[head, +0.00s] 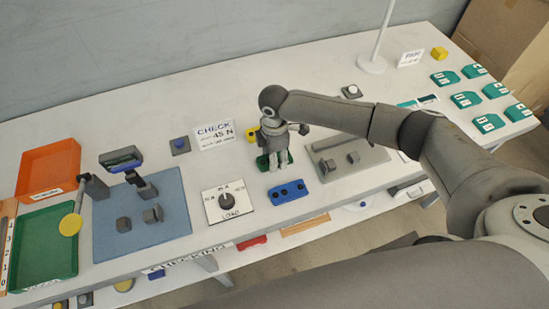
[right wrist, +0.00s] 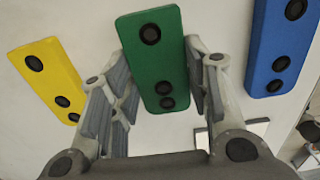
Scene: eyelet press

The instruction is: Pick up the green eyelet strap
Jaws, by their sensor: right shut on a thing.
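The green eyelet strap (head: 263,163) lies at the middle of the white table, partly hidden under my right gripper (head: 275,161). In the right wrist view the strap (right wrist: 158,60) is a flat green piece with several dark round eyelets. My right gripper (right wrist: 157,80) has one finger along each long side of the strap and is shut on it. The strap looks to be at or close to the table surface; I cannot tell whether it is lifted. My left gripper is not in view.
A yellow strap (head: 252,135) lies behind the green one, and a blue strap (head: 287,192) in front. A LOAD dial plate (head: 215,211) is to the left, a grey fixture plate (head: 370,164) to the right. A blue mat (head: 170,190) with fixtures and green and orange trays are farther left.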

